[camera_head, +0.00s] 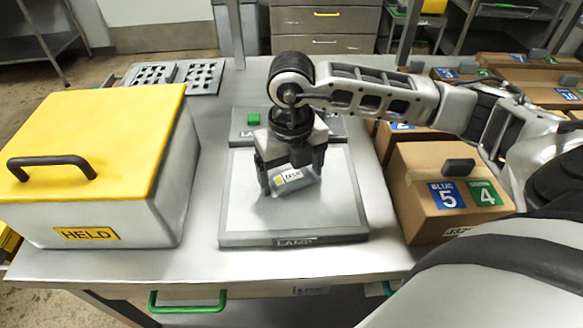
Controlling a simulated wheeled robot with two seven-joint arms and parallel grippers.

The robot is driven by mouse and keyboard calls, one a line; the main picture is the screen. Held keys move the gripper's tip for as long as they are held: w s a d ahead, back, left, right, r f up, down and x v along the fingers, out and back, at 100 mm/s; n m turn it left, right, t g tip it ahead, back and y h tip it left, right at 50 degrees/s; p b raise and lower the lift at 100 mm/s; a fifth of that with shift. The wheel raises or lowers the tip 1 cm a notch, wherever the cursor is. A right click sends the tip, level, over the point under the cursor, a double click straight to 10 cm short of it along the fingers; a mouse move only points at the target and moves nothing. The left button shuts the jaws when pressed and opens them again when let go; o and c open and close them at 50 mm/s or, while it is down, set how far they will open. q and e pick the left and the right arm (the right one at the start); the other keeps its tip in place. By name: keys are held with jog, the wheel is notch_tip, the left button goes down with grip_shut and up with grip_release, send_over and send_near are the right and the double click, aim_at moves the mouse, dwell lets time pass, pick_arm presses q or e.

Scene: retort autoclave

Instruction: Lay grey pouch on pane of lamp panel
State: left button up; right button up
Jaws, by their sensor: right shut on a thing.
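The grey pouch (293,181) has a small white and yellow label and is tilted. My right gripper (292,180) points down and is shut on it. The lamp panel (292,239) lies flat on the table, with a pale pane (320,215) in a grey frame and a "LAMP" label at its front edge. The gripper and pouch are over the pane's upper middle. I cannot tell whether the pouch touches the pane. My left gripper is not in view.
A grey box (150,205) with a yellow lid, marked "HELD", stands left of the panel. A cardboard carton (440,215) with blue and green labels stands at right, with more cartons behind. A green button (253,120) is behind the panel. Bare table lies in front.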

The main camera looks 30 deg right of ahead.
aim_at(291, 176)
jog(key=shift+f+b, duration=0.3)
jog(key=shift+b, duration=0.05)
jog(key=o, duration=0.8)
jog(key=shift+r, duration=0.15)
notch_tip(291, 176, up, 12)
jog(key=shift+r, duration=0.2)
